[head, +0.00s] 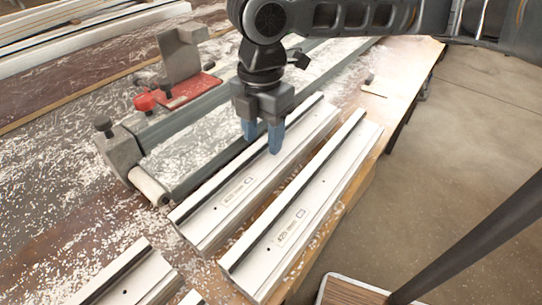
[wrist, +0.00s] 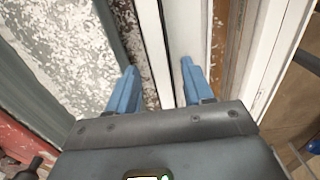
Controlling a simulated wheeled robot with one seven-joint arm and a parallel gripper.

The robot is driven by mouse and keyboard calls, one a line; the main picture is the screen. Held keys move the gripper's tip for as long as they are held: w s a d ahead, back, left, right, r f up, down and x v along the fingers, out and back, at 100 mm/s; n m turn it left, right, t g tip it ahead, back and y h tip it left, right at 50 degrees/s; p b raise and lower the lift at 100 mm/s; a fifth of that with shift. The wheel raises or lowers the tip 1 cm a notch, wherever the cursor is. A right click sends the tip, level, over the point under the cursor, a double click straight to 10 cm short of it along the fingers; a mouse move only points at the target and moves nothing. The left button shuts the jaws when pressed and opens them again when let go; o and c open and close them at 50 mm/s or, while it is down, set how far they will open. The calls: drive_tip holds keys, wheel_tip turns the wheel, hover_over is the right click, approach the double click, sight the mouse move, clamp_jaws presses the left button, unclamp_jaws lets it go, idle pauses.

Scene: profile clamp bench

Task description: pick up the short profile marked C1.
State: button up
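Two white profiles with black strips lie side by side on the bench in the head view: a left one (head: 222,205) and a right one (head: 285,228). Each has a small printed label that I cannot read clearly, and I make out no C1 mark. My gripper (head: 262,143) points down over the left profile, its blue fingers apart and nothing held. In the wrist view, my gripper (wrist: 157,75) is open over a white profile (wrist: 182,30) with a dark strip. I cannot tell whether the fingers touch it.
A clamp fixture with a grey rail (head: 190,122), a red block (head: 190,90) and a roller (head: 148,186) stands left of the profiles. Another profile (head: 135,277) lies at the lower left. Long profiles (head: 90,40) lie at the back. Chips cover the bench; floor is open at right.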

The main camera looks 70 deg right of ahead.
clamp_jaws()
idle(1.3)
